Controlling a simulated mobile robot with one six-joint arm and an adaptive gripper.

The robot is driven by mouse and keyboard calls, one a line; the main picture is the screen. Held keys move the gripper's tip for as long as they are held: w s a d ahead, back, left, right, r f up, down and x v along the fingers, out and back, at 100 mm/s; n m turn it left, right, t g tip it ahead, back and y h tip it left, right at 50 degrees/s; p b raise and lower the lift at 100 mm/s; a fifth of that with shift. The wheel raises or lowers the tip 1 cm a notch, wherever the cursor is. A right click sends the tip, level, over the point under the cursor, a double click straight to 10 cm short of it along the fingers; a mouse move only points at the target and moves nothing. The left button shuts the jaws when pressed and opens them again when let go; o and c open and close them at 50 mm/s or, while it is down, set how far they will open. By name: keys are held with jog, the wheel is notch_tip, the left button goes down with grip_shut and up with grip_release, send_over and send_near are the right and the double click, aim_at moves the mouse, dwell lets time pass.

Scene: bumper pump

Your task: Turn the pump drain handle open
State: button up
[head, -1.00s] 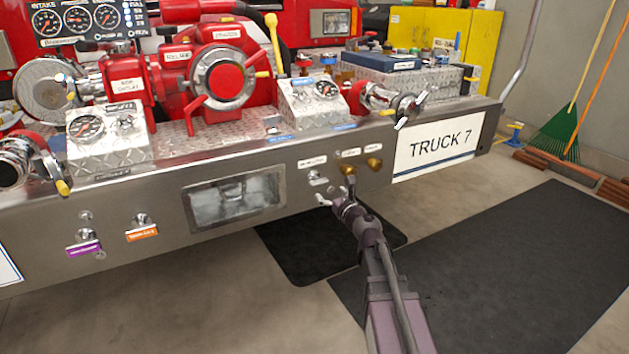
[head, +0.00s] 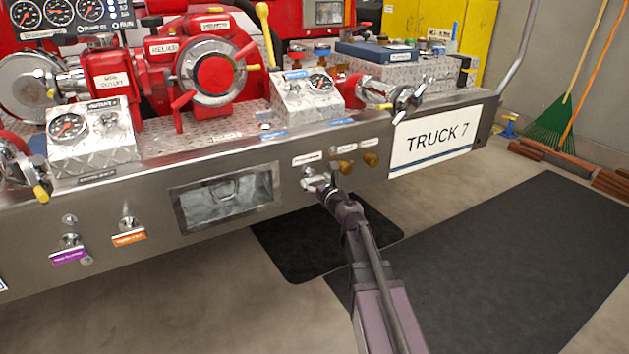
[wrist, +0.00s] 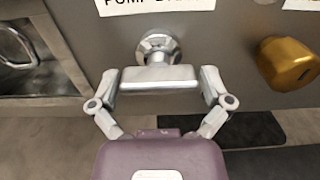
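The pump drain handle (wrist: 158,78) is a silver bar on a round stem, set in the truck's steel front panel. Its bar lies level in the wrist view, under a label partly cut off at the top. In the head view the handle (head: 311,184) is partly hidden behind my gripper (head: 324,187). In the wrist view my gripper (wrist: 158,85) is open, with one finger at each end of the bar. The fingers are very close to the bar ends; I cannot tell whether they touch.
Two brass knobs (head: 345,166) (head: 370,159) sit just right of the handle. A recessed window (head: 226,196) is to the left. Purple-tagged (head: 70,250) and orange-tagged (head: 129,232) pulls are farther left. Black mats (head: 500,250) lie on the floor.

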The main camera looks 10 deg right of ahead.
jog(key=c, duration=0.6)
jog(key=shift+n, duration=0.4)
jog(key=n, duration=0.3)
jog(key=shift+n, duration=0.3)
jog(key=n, duration=0.4)
jog(key=shift+n, duration=0.3)
jog(key=n, duration=0.8)
jog(key=shift+n, duration=0.4)
